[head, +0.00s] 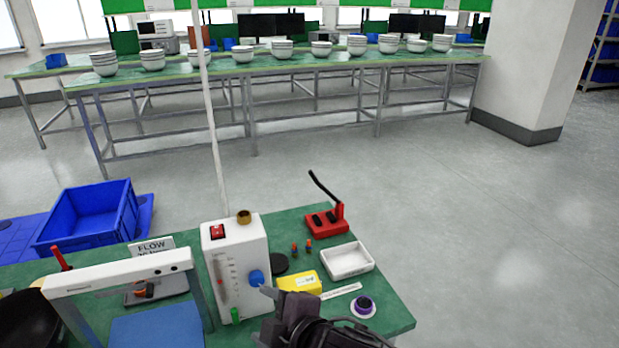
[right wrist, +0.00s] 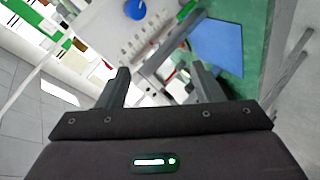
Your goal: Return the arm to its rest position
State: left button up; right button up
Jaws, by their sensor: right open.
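My right gripper (head: 268,312) is at the front of the green-topped bench, just in front of the white instrument box with the blue knob. In the right wrist view its two fingers (right wrist: 160,88) are apart with nothing held between them. The white instrument box (head: 222,262) has a red switch on top, a column of small marks and a blue knob (head: 256,278). The knob also shows in the right wrist view (right wrist: 135,9), beyond the fingers and apart from them. My left gripper is not in view.
On the bench (head: 398,318) are a yellow box (head: 307,283), a white tray (head: 347,261), a red stand (head: 327,220) and a purple-centred round piece (head: 363,306). A white frame (head: 115,272) stands left over a blue mat (head: 157,327). A blue crate (head: 88,215) lies beyond. Open floor is at right.

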jog(key=s+d+f+m+g+h, duration=0.2)
jog(key=s+d+f+m+h, duration=0.25)
jog(key=d, duration=0.45)
jog(key=s+d+f+m+g+h, duration=0.1)
jog(key=s+d+f+m+g, duration=0.15)
jog(key=d+f+m, duration=0.55)
jog(key=s+d+f+m+g+h, duration=0.1)
jog(key=s+d+f+m+h, duration=0.3)
jog(key=d, duration=0.5)
notch_tip(320, 180, down, 27)
jog(key=s+g+y, duration=0.1)
jog(key=s, duration=0.1)
jog(key=s+d+f, duration=0.2)
jog(key=s+f, duration=0.7)
jog(key=s, duration=0.1)
jog(key=s+d+f+g, duration=0.1)
jog(key=s+f, duration=0.9)
jog(key=shift+s+d, duration=0.15)
jog(key=shift+d, duration=0.25)
